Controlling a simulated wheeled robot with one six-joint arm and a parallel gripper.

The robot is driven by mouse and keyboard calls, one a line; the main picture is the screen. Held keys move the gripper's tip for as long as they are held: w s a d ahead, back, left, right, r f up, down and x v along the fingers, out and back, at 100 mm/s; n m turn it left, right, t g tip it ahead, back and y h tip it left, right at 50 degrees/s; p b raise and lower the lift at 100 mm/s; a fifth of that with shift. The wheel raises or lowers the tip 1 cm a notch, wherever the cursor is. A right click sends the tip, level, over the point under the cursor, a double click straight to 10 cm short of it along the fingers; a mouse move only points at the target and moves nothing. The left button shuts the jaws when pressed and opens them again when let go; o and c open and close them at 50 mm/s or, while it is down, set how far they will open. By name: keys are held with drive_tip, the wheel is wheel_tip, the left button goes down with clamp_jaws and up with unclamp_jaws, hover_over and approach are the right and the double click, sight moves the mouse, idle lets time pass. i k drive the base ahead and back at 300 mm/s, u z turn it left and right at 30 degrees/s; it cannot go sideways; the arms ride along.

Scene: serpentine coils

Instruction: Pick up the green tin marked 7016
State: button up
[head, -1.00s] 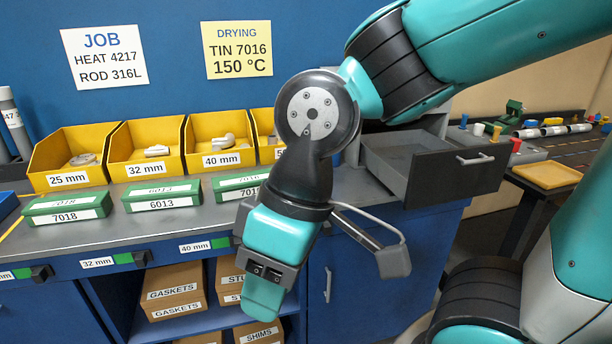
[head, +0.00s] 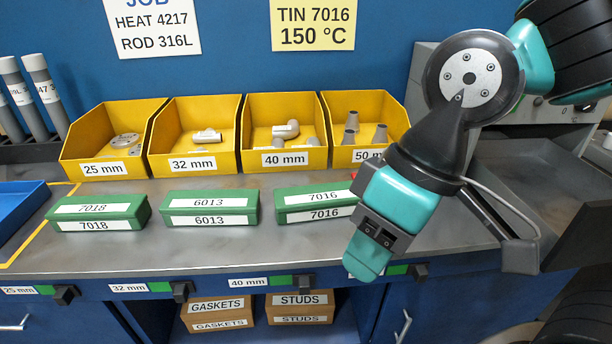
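The green tin marked 7016 (head: 304,206) sits closed on the grey bench, the rightmost of three green tins, with white labels on its lid and front. The tin marked 6013 (head: 210,209) is to its left, and the tin marked 7018 (head: 97,213) is farther left. My gripper (head: 366,266) hangs pointing down, in front of and to the right of the 7016 tin in the picture. It does not appear to hold anything. The tin's right end lies close to my gripper's outline. Whether the fingers are open or shut is not clear.
Yellow bins (head: 196,135) with fittings line the back of the bench. A blue tray (head: 22,215) lies at the left, beside grey rods in a rack (head: 33,150). The bench front between tins and edge is clear.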

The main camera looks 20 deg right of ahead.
sight(316, 201)
drive_tip(key=i, duration=0.3)
drive_tip(key=u, duration=0.35)
drive_tip(key=k, duration=1.05)
drive_tip(key=u, duration=1.3)
drive_tip(key=i, duration=1.4)
drive_tip(key=z, duration=1.25)
drive_tip(key=i, duration=0.4)
drive_tip(key=z, duration=0.35)
